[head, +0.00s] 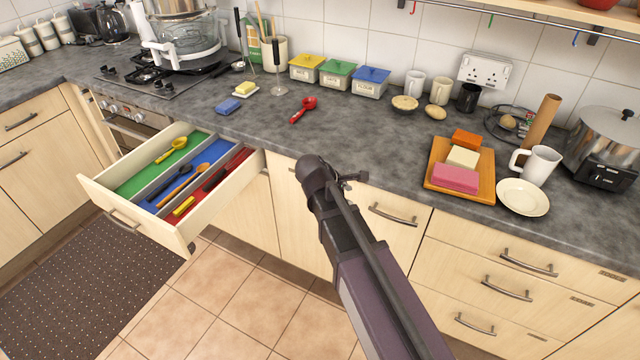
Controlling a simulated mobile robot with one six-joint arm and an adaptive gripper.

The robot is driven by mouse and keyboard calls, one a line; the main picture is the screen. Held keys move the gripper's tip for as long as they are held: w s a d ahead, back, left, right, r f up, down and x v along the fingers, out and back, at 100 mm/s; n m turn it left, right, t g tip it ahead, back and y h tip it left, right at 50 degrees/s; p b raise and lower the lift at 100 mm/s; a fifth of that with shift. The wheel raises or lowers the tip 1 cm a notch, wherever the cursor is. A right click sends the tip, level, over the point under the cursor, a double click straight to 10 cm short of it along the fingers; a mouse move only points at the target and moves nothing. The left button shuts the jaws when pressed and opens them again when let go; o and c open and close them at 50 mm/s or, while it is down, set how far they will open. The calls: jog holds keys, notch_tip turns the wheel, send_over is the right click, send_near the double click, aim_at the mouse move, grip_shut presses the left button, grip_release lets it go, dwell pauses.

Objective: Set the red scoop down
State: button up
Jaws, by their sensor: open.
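The red scoop (303,108) lies on the grey worktop (370,135), behind the open drawer and apart from my gripper. My gripper (354,178) is in front of the worktop's front edge, nearer to me and to the right of the scoop. It is open and I see nothing in it. My own arm hides part of the gripper.
The open drawer (140,222) juts out at left, with several utensils in coloured compartments. A blue sponge (229,107) lies left of the scoop. A wooden board (484,190) with blocks is at right. The worktop between scoop and board is clear.

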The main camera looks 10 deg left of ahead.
jog(key=s+d+f+m+g+y, duration=0.2)
jog(key=s+d+m, duration=0.4)
jog(key=d+m, duration=0.3)
jog(key=s+d+f+m+g+y, duration=0.2)
jog(key=s+d+m, duration=0.3)
jog(key=d+m, duration=0.4)
jog(key=shift+s+d+m+g+y, duration=0.4)
jog(key=shift+d+g+y, duration=0.1)
jog(key=shift+d+y, duration=0.45)
jog(key=shift+o, duration=0.2)
